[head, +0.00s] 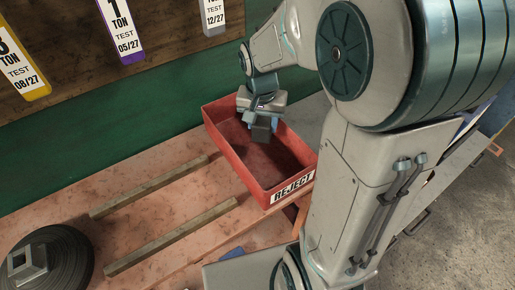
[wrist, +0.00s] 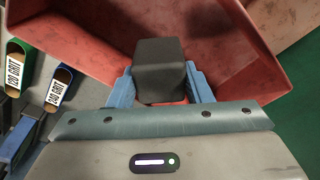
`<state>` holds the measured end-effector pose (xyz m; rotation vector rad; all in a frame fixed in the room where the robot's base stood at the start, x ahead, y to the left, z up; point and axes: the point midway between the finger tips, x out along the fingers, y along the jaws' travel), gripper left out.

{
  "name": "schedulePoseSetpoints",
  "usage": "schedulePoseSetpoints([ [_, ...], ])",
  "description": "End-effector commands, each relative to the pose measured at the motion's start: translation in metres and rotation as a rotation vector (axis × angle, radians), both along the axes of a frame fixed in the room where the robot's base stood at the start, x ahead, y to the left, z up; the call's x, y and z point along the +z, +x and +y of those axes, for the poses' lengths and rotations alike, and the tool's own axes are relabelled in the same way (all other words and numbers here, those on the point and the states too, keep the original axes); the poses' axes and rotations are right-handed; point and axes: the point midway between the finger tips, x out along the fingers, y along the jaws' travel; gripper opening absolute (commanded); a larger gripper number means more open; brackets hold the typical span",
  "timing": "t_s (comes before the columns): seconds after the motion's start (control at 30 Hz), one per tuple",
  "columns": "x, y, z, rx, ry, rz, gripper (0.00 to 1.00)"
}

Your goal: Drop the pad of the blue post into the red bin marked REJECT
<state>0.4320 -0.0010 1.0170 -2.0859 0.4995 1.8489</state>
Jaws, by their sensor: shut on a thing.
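My gripper (head: 263,118) is shut on a dark grey block-shaped pad (head: 261,134). In the wrist view the pad (wrist: 160,62) sits between the two blue fingers of my gripper (wrist: 162,88). The red bin (head: 237,167), with a white REJECT label on its near end, stands on the bench. My gripper holds the pad over the bin's far-left part, and the bin's red wall (wrist: 245,62) shows behind it in the wrist view. Which post the pad came from does not show.
Two wooden rails (head: 172,237) lie on the reddish bench, with a dark round stack (head: 62,265) at lower left. Tags hang on the back board. My arm hides much of the right side.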

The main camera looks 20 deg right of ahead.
Motion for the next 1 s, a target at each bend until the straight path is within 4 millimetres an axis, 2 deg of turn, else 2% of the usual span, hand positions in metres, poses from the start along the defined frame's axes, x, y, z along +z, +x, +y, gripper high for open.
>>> schedulePoseSetpoints([
  [0.13,0.001,0.0,0.0,-0.001,0.0,-0.001,0.18],
  [0.17,0.001,0.0,0.0,-0.001,0.0,-0.001,0.48],
  [0.23,0.001,0.0,0.0,-0.001,0.0,-0.001,0.67],
  [0.27,0.001,0.0,0.0,-0.001,0.0,-0.001,0.71],
  [0.53,0.001,0.0,0.0,-0.001,0.0,0.0,0.71],
  [0.67,0.011,0.0,0.0,-0.001,0.001,-0.004,0.71],
  [0.77,0.027,-0.002,0.001,-0.001,0.0,-0.006,0.71],
  [1.0,0.083,-0.008,0.004,-0.001,0.0,-0.008,0.71],
])
